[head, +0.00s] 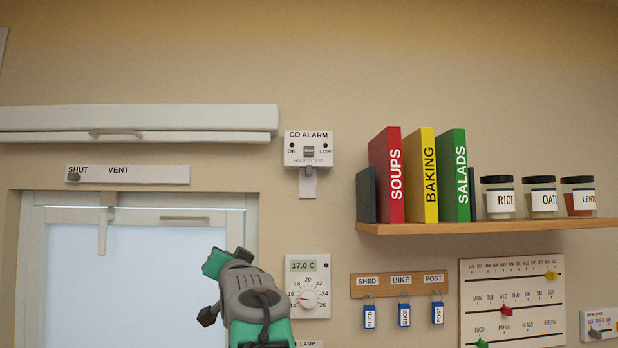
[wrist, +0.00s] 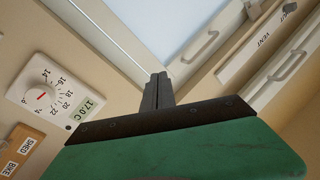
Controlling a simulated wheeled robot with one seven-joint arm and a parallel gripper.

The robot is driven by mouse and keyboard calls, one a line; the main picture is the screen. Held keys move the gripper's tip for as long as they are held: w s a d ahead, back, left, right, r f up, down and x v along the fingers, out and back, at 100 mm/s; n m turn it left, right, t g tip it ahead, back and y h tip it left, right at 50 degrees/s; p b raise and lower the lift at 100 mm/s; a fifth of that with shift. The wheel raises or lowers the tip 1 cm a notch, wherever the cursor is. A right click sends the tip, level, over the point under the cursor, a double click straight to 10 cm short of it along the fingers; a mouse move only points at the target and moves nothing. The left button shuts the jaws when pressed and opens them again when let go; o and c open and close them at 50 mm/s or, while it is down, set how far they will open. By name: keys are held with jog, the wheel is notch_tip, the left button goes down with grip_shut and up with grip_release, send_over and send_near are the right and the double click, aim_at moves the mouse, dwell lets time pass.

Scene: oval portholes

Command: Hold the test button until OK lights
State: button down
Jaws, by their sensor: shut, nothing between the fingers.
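The white CO alarm (head: 301,161) is on the wall in the head view, above the thermostat. Its grey test button (head: 309,151) sits in the middle, over the words "HOLD TO TEST". The OK lamp (head: 291,145) and the LOW lamp (head: 326,145) both look dark. My gripper (wrist: 160,76) is shut and empty in the wrist view. In the head view its green body is below and left of the alarm, in front of the window, well apart from the button. Its fingertips are hard to make out there. The alarm is not in the wrist view.
A thermostat (head: 307,276) is right of my gripper. A shelf (head: 480,228) with books and jars juts out at the right, above a key rack (head: 400,284). The window frame (head: 250,225) and a SHUT/VENT slider (head: 140,174) are at the left.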

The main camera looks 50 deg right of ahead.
aim_at(310, 151)
jog(key=s+d+r+m+t+h, duration=0.1)
jog(key=s+d+r+h, duration=0.2)
jog(key=s+r, duration=0.2)
jog(key=s+d+r+m+t+h, duration=0.1)
jog(key=s+d+r+h, duration=0.2)
jog(key=r, duration=0.8)
jog(key=s+d+r+m+t+h, duration=0.1)
jog(key=s+d+r+m+h, duration=0.1)
jog(key=s+r, duration=0.6)
jog(key=shift+d+r+t+h+p, duration=0.3)
jog(key=shift+d+r+h, duration=0.1)
jog(key=shift+d+r, duration=0.2)
jog(key=w+d+p, duration=0.2)
jog(key=d+p, duration=0.1)
jog(key=w+d+p, duration=0.3)
jog(key=shift+w+r, duration=0.1)
jog(key=shift+r, duration=0.05)
jog(key=shift+w+d+f+p, duration=0.25)
jog(key=shift+d+p, duration=0.1)
